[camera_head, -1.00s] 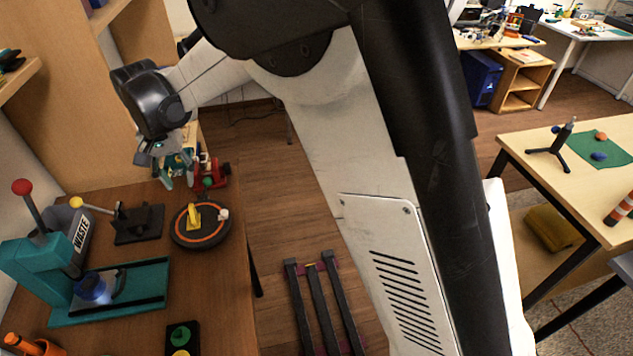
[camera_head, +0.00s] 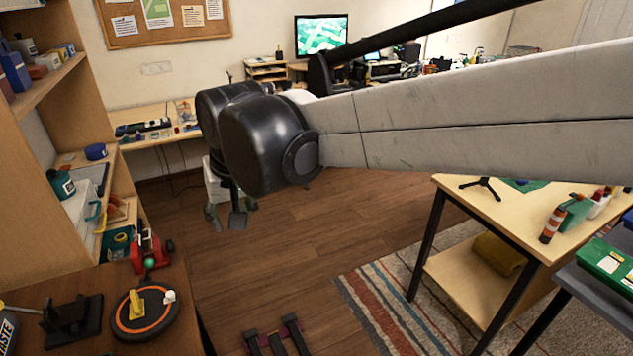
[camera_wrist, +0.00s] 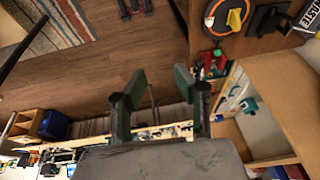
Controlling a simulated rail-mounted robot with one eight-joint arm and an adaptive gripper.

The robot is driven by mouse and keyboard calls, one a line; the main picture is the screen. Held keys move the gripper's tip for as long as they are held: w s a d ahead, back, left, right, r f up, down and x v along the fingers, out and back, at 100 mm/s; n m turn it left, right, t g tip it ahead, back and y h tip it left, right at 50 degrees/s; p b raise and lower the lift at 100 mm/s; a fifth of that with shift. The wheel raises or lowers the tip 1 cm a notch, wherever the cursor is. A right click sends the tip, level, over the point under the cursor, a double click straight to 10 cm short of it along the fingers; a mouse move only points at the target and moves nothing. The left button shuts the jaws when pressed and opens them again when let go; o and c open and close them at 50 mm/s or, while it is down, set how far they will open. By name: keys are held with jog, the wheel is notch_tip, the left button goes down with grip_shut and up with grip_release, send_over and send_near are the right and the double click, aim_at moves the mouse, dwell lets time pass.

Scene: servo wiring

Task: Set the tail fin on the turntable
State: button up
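The turntable (camera_head: 161,322) is a dark round disc with an orange ring, on the brown workbench at lower left. A yellow upright piece (camera_head: 136,304) and a small white knob (camera_head: 169,296) are on it. I cannot tell for sure whether the yellow piece is the tail fin. The turntable also shows at the top of the wrist view (camera_wrist: 211,22), with the yellow piece (camera_wrist: 234,18) on it. My gripper (camera_head: 226,221) is above the floor, beyond the bench and to the right of it. In the wrist view my gripper (camera_wrist: 160,72) has its fingers apart with nothing between them.
A red wheeled thing (camera_head: 146,250) stands at the bench's far edge, behind the turntable. A black stand (camera_head: 72,322) is left of the turntable. Shelves (camera_head: 62,110) rise at the left. A light wooden table (camera_head: 505,215) stands at the right.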

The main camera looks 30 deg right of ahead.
jog(key=s+d+f+t+h, duration=0.1)
jog(key=s+d+f+t, duration=0.2)
jog(key=s+d, duration=0.8)
jog(key=shift+s+d, duration=0.4)
jog(key=shift+s, duration=0.8)
jog(key=shift+f, duration=0.15)
notch_tip(320, 180, down, 4)
jog(key=b, duration=0.4)
